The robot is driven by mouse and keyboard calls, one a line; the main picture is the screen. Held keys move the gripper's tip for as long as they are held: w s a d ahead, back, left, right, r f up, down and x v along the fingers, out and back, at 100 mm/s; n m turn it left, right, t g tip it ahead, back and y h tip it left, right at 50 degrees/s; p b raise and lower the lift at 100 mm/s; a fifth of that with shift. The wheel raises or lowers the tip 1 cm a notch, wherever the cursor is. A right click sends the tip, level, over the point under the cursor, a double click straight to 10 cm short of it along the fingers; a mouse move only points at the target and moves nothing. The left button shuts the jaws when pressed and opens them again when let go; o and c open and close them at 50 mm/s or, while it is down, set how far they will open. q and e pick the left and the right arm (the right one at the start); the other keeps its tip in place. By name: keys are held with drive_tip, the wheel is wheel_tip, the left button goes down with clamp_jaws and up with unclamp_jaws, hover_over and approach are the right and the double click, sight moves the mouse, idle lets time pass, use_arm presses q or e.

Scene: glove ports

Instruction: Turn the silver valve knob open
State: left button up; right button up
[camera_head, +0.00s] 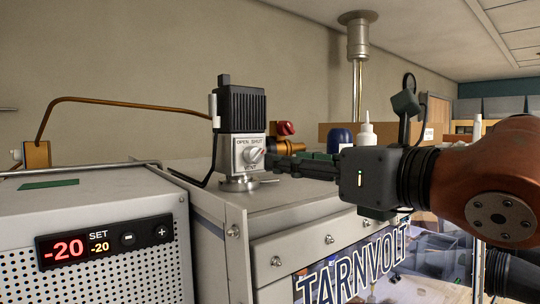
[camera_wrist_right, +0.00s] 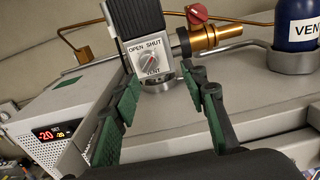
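The silver valve knob (camera_head: 251,155) sits on a plate marked OPEN, SHUT and VENT, below a black finned block (camera_head: 241,108). In the right wrist view the knob (camera_wrist_right: 151,60) shows a red mark on its upper right side, toward SHUT. My right gripper (camera_head: 270,161) reaches in from the right, its fingertips close to the knob. In the right wrist view my right gripper (camera_wrist_right: 164,82) is open, with green-padded fingers spread and nothing between them. The knob lies ahead of the fingertips, left of their middle; I cannot tell the exact gap. My left gripper is not in view.
A perforated cooling unit (camera_head: 90,225) with a red -20 display stands at the left. A brass fitting with a red handle (camera_head: 286,128) is right behind the valve. A blue bottle (camera_head: 340,139) and a white bottle (camera_head: 366,134) stand farther right. A copper pipe (camera_head: 130,102) runs left.

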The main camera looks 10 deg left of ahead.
sight(259, 155)
drive_tip(key=shift+a+r, duration=0.2)
drive_tip(key=shift+a, duration=0.3)
drive_tip(key=shift+s+a+r+p, duration=0.15)
drive_tip(key=shift+a+p, duration=0.3)
drive_tip(key=shift+a, duration=0.2)
drive_tip(key=shift+s+a+r+p, duration=0.1)
drive_tip(key=shift+a+r+p, duration=0.05)
drive_tip(key=shift+a+p, duration=0.4)
drive_tip(key=x, duration=0.3)
drive_tip(key=shift+w+d+f+p, duration=0.15)
drive_tip(key=shift+f+p, duration=0.05)
drive_tip(key=shift+p, duration=0.1)
drive_tip(key=shift+w+a+f, duration=0.1)
drive_tip(key=shift+w+a, duration=0.05)
drive_tip(key=shift+w, duration=0.3)
drive_tip(key=shift+w+a+f, duration=0.1)
drive_tip(key=shift+w, duration=0.35)
drive_tip(key=shift+s+r, duration=0.15)
drive_tip(key=shift+s, duration=0.5)
drive_tip(key=shift+w, duration=0.4)
drive_tip(key=c, duration=0.5)
drive_tip(key=shift+s, duration=0.2)
drive_tip(key=shift+c, duration=1.3)
drive_tip(key=c, duration=0.3)
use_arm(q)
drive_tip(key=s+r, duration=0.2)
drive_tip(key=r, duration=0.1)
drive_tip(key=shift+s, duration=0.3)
use_arm(e)
clamp_jaws()
